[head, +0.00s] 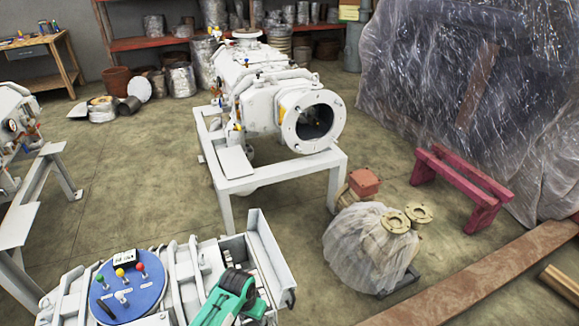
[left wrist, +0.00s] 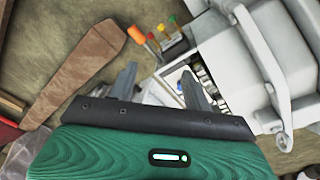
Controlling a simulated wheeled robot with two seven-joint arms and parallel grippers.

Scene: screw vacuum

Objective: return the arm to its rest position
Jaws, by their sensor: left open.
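My left gripper (left wrist: 158,78) shows in the left wrist view, with its two dark fingers apart and nothing held between them. Behind the fingers is its green body. In the head view, a green part of my own arm (head: 230,298) is at the bottom, right of a blue round panel (head: 122,296). The panel carries small levers with green, yellow and red knobs. Levers with coloured tips (left wrist: 160,35) also show beyond the fingers in the left wrist view. The fingers are not clear in the head view. My right gripper is in neither view.
A white vacuum machine (head: 265,85) stands on a white frame (head: 270,172). A plastic-wrapped object (head: 365,250), a dark red stand (head: 462,185) and a rusty beam (head: 480,280) are to the right. Open floor (head: 130,180) lies left of the frame.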

